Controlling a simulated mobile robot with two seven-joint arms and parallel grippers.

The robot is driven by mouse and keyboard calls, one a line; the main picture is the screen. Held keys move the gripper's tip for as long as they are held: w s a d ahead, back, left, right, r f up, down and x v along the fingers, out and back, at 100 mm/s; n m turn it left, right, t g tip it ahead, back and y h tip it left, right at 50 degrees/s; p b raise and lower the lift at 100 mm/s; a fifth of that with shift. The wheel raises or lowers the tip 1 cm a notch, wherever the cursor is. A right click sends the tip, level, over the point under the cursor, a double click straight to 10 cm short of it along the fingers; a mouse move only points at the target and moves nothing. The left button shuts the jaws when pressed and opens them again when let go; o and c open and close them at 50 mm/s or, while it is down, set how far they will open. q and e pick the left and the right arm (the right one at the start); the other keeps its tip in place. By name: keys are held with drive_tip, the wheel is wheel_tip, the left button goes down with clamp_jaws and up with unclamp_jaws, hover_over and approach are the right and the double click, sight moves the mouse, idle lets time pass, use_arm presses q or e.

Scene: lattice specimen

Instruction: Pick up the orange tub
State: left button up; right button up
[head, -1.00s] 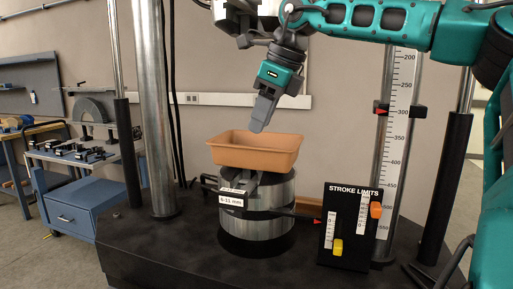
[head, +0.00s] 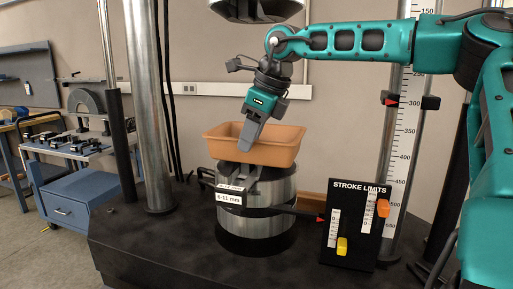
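The orange tub (head: 283,148) sits upright on top of the steel cylindrical grip (head: 272,190) of the testing machine. My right gripper (head: 246,146) comes down from above, its fingers overlapping the left-middle part of the tub's near wall in the head view. The fingers look like one grey shape from this side, so I cannot tell whether they are apart or shut, or whether they touch the tub. My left gripper is not in view.
A steel column (head: 147,110) stands to the left of the tub, and a scale post (head: 404,140) to the right. A black "STROKE LIMITS" panel (head: 355,215) stands at front right. A dark crosshead part (head: 257,8) hangs above. A blue cart (head: 75,198) is further left.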

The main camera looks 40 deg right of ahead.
drive_tip(key=shift+f, duration=0.1)
clamp_jaws()
idle(0.5)
